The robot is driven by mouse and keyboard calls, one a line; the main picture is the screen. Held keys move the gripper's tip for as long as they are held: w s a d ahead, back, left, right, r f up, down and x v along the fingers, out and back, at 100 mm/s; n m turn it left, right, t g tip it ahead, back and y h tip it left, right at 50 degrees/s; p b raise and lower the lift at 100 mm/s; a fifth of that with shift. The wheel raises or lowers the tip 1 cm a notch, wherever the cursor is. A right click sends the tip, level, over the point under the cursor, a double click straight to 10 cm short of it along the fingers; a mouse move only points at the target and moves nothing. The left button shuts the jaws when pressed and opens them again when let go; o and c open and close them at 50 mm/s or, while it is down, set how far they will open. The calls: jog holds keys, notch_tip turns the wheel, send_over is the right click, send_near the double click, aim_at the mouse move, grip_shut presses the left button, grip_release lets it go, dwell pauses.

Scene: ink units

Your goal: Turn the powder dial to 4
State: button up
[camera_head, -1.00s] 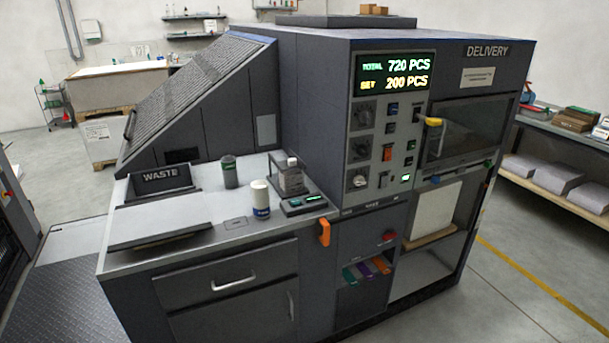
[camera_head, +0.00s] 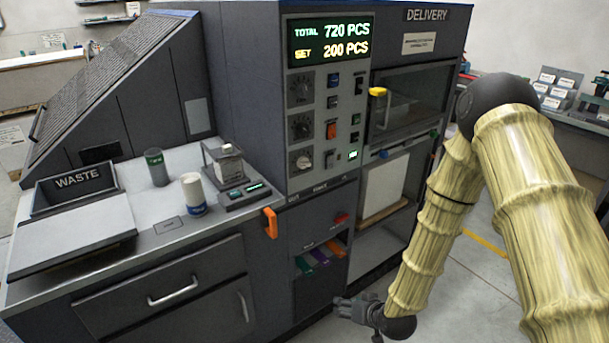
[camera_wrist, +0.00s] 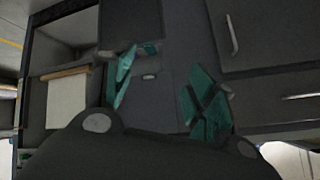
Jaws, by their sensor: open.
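The control panel carries three dials in a column: a dark upper dial (camera_head: 300,90), a dark middle dial (camera_head: 301,127) and a lower dial (camera_head: 302,160) with a pale knob. Their labels and settings are too small to read, so I cannot tell which is the powder dial. My gripper (camera_head: 358,312) is low in front of the machine, well below and to the right of the dials, touching nothing that I can see. In the wrist view, my gripper (camera_wrist: 163,92) has its green-padded fingers spread apart and empty, before the lower cabinet front. No dial shows there.
A display (camera_head: 330,41) reads 720 and 200 PCS. An orange handle (camera_head: 270,223) juts out at the counter's corner, below the panel. A yellow handle (camera_head: 378,92) sticks out at the delivery window. Jars and a small scale (camera_head: 243,194) stand on the counter.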

jog(key=w+a+r+n+t+y+b, duration=0.1)
jog(key=w+a+r+t+y+b, duration=0.2)
jog(key=w+r, duration=0.85)
jog(key=n+t+y+b, duration=0.1)
jog(key=n+t+y, duration=0.1)
jog(key=t+y, duration=0.15)
send_near(307, 163)
jog(key=x, duration=0.3)
jog(key=p+x, duration=0.1)
jog(key=x, duration=0.2)
jog(key=p+x, duration=0.1)
jog(key=x, duration=0.3)
jog(key=shift+s+f, duration=0.1)
jog(key=shift+f, duration=0.3)
jog(key=c, duration=1)
